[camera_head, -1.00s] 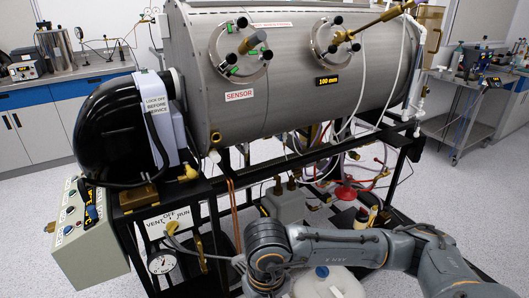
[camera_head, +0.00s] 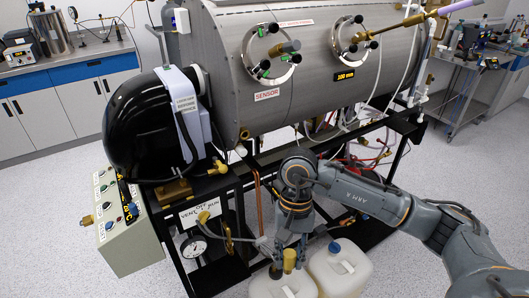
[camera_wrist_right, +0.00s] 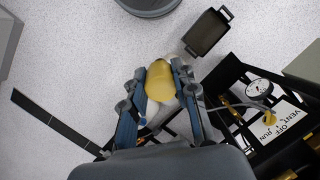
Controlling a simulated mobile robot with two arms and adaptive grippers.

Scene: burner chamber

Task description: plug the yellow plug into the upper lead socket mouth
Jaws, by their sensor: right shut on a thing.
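The yellow plug (camera_wrist_right: 160,82) is between the two fingers of my right gripper (camera_wrist_right: 161,70) in the right wrist view, with its rounded end outward. In the head view my right gripper (camera_head: 289,258) hangs fingers down in front of the black frame, above white jugs, shut on the yellow plug (camera_head: 289,262). I cannot make out the upper lead socket mouth for certain. A brass fitting (camera_head: 86,220) sticks out of the left side of the control box, and a yellow elbow (camera_head: 219,167) sits under the black burner housing. My left gripper is not in view.
The steel chamber (camera_head: 310,105) rests on a black frame (camera_head: 240,225). The control box (camera_head: 130,235) stands at left. A gauge (camera_head: 193,250) and a yellow-ended valve lever (camera_head: 203,216) are beside the VENT/OFF/RUN sign. Two white jugs (camera_head: 345,265) stand in front. The left floor is clear.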

